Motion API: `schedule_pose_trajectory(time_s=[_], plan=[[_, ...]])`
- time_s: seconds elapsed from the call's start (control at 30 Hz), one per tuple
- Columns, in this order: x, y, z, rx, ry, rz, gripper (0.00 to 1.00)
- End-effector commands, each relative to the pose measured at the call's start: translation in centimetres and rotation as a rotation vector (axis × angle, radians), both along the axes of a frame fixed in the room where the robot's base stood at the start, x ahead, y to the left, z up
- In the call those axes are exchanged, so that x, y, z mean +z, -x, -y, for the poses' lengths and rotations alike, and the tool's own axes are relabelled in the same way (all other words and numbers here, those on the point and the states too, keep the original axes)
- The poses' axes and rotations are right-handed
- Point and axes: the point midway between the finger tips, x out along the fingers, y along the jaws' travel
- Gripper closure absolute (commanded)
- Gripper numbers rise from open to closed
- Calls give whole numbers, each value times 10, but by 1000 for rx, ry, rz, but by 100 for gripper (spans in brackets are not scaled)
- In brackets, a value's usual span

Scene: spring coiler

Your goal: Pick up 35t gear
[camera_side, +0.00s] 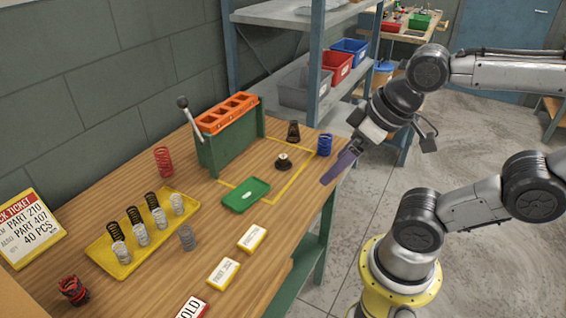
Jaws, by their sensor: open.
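A small dark round part (283,163) with a pale centre lies inside the yellow outline on the wooden bench; it may be a gear, but its teeth and markings are too small to read. A dark tapered part (293,132) stands behind it, near the green machine. No part is legibly marked 35t. My gripper (328,178) is over the bench's right edge, to the right of the round part and apart from it. Its fingers are seen nearly edge-on, open, with nothing visible between them.
The green coiler (230,145) with orange top and lever stands at the back. A blue spring (324,144) stands close to my gripper. A green tray (246,195), a yellow tray (103,251) of springs and label cards (223,273) occupy the bench.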

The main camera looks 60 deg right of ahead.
Motion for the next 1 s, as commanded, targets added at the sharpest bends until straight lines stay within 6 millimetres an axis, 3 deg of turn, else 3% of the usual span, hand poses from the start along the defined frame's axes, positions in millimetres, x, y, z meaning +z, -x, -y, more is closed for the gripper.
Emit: schedule_pose_trajectory(time_s=[0.27, 0.43, 0.6, 0.73, 0.87, 1.0], plan=[[0, 1, 0, -56, -30, -7, 9], [28, -14, 0, -230, -123, 12, 9], [54, -55, 11, -467, -214, -31, 9], [64, -94, 28, -657, -268, -79, 9], [61, -138, 54, -862, -312, -139, 9], [41, -183, 91, -1064, -342, -208, 9]])
